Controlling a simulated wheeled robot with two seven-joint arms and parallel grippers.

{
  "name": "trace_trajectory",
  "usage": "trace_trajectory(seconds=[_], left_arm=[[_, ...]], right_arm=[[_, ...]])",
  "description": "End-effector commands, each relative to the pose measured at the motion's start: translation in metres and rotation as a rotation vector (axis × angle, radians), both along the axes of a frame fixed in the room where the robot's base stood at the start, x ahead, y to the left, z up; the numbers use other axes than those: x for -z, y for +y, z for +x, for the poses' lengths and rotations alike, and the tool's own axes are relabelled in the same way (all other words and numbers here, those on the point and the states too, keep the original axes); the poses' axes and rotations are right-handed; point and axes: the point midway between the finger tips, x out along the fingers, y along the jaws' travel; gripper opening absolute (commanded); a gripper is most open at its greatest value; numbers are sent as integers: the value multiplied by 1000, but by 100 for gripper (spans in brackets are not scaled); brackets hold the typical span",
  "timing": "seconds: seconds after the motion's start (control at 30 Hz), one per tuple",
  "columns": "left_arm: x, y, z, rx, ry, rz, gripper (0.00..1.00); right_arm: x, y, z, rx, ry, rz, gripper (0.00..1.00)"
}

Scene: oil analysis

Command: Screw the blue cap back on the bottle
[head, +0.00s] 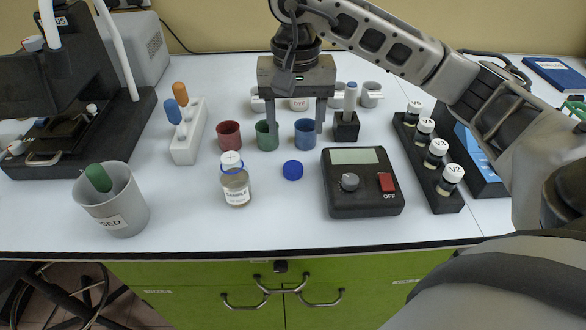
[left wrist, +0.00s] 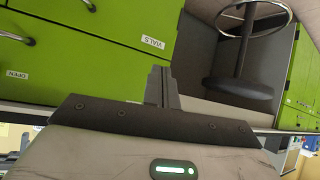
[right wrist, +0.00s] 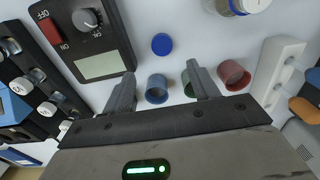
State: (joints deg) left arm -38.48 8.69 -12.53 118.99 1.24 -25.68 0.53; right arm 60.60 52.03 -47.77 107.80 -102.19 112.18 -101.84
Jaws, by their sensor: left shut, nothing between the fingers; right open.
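The blue cap (head: 293,170) lies on the white bench, apart from the bottle. It also shows in the right wrist view (right wrist: 162,44), ahead of the fingers. The labelled sample bottle (head: 236,190) stands upright to the left of the cap, with a blue ring at its neck and a whitish top. In the right wrist view the bottle (right wrist: 228,7) is cut off at the top edge. My right gripper (head: 296,124) is open and empty, pointing down behind the cap, around the green and blue cups. My left gripper (left wrist: 158,84) is shut and empty, facing the green cabinets.
Red (head: 229,135), green (head: 267,135) and blue (head: 305,134) cups stand behind the cap. A black hotplate-like device (head: 362,190) is to its right, a vial rack (head: 447,205) further right. A grey beaker (head: 125,210) stands at left. The bench front is clear.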

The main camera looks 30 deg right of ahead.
Motion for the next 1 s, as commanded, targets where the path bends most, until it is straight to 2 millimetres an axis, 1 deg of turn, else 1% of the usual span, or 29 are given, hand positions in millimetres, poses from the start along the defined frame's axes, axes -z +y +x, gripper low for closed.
trace_trajectory(seconds=[0.03,0.1,0.2,0.33,0.67,0.77,0.87,1.0], left_arm=[[-3,0,0,1,-1,1,0],[-3,0,0,1,-1,1,0],[-3,0,1,2,-1,4,0],[-2,0,1,2,-1,6,0],[-2,0,1,2,1,7,0],[-5,0,1,2,3,8,0],[-8,1,1,1,6,10,0],[-5,2,-1,1,11,13,0]], right_arm=[[11,-1,-1,2,5,-2,60],[23,0,-1,1,3,-2,60],[36,0,0,1,1,0,60],[44,0,0,0,0,0,60],[46,0,0,0,0,0,60],[55,2,-1,0,5,0,60],[70,5,-2,0,7,1,60],[90,6,-1,0,2,0,60]])
